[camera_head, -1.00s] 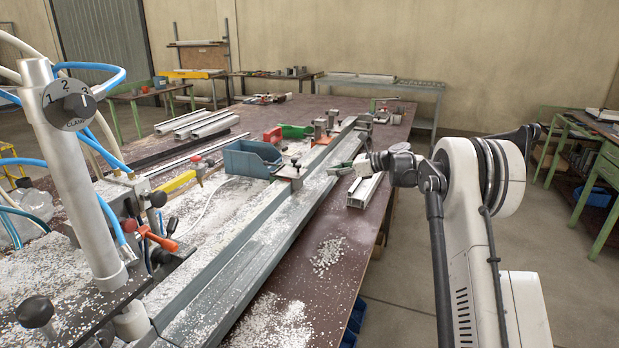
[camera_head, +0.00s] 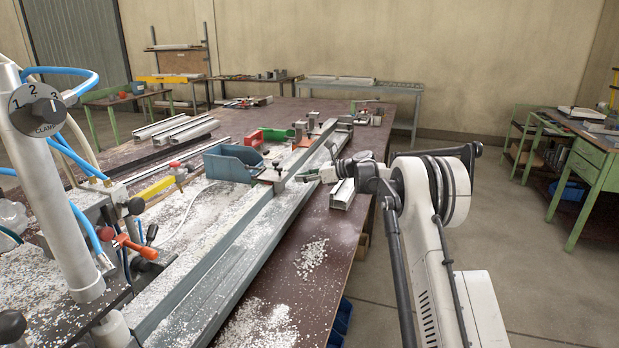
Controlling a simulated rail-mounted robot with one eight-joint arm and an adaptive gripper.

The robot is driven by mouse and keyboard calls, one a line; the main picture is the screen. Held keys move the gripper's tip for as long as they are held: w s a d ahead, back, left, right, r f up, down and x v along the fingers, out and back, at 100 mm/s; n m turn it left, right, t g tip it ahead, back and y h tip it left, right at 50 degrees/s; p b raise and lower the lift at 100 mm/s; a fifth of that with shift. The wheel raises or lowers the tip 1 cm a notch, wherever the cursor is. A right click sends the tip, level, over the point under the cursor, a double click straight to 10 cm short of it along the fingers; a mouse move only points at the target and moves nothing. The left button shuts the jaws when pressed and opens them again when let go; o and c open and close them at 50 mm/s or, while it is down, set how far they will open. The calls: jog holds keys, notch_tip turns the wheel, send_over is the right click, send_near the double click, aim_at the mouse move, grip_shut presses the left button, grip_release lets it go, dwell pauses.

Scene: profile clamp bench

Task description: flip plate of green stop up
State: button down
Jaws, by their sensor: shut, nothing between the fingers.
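My gripper (camera_head: 304,177) is small in the picture, shut and empty, pointing left over the right side of the long grey profile rail (camera_head: 238,262). A green object (camera_head: 277,134) lies farther back beside the rail, next to a red one. I cannot tell whether it is part of a stop. More metal stop blocks (camera_head: 313,121) stand near the far end of the rail. No clearly green stop plate can be made out.
A blue-grey bin (camera_head: 231,164) stands left of the rail. A short white profile piece (camera_head: 342,195) lies on the table below my wrist. A clamp post with a numbered dial (camera_head: 37,110) rises at left front. White chips cover much of the bench (camera_head: 262,320).

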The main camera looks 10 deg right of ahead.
aim_at(272, 177)
jog(key=shift+x, duration=2.1)
jog(key=shift+a+r, duration=0.1)
jog(key=shift+r, duration=0.05)
